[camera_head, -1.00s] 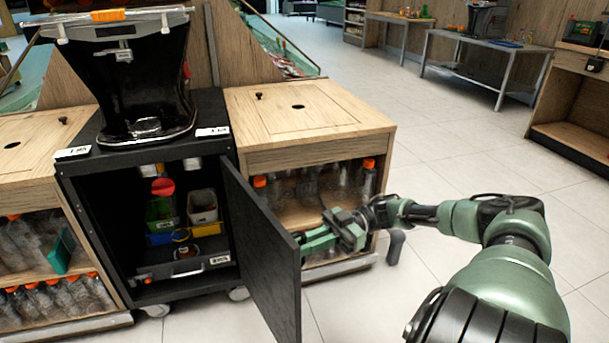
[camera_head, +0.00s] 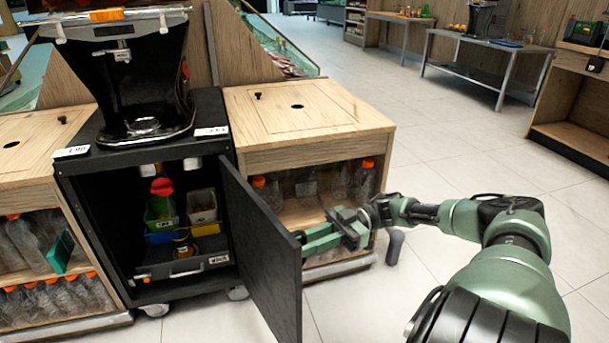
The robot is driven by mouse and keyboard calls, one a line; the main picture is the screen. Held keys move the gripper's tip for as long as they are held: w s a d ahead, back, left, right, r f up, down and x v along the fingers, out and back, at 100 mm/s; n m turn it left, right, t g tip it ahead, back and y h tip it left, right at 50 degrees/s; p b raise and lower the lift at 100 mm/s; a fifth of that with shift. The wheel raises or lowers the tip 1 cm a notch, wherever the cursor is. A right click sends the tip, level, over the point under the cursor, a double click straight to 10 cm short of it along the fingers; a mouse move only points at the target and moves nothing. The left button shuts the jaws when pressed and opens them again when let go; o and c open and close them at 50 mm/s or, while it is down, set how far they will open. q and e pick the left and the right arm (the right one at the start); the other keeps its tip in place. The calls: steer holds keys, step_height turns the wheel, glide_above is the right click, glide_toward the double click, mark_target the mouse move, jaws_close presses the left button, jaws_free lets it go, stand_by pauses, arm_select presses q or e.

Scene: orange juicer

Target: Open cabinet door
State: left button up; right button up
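The black cabinet (camera_head: 80,208) stands under the juicer, and its interior shows. Its black door (camera_head: 262,262) is hinged on the right side and swung well open toward me. My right gripper (camera_head: 304,240) is on the right, outer side of the door, close to its free edge. The door edge hides the fingertips, so I cannot tell whether they touch it. The gap between the fingers is not clear. My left gripper is not in view.
The black juicer (camera_head: 145,85) stands on top. A wooden bottle cabinet (camera_head: 315,125) is behind my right gripper. Open tiled floor (camera_head: 450,150) lies to the right.

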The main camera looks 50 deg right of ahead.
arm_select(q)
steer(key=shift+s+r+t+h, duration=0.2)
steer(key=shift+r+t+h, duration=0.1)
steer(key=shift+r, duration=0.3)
arm_select(e)
steer(key=v, duration=0.7)
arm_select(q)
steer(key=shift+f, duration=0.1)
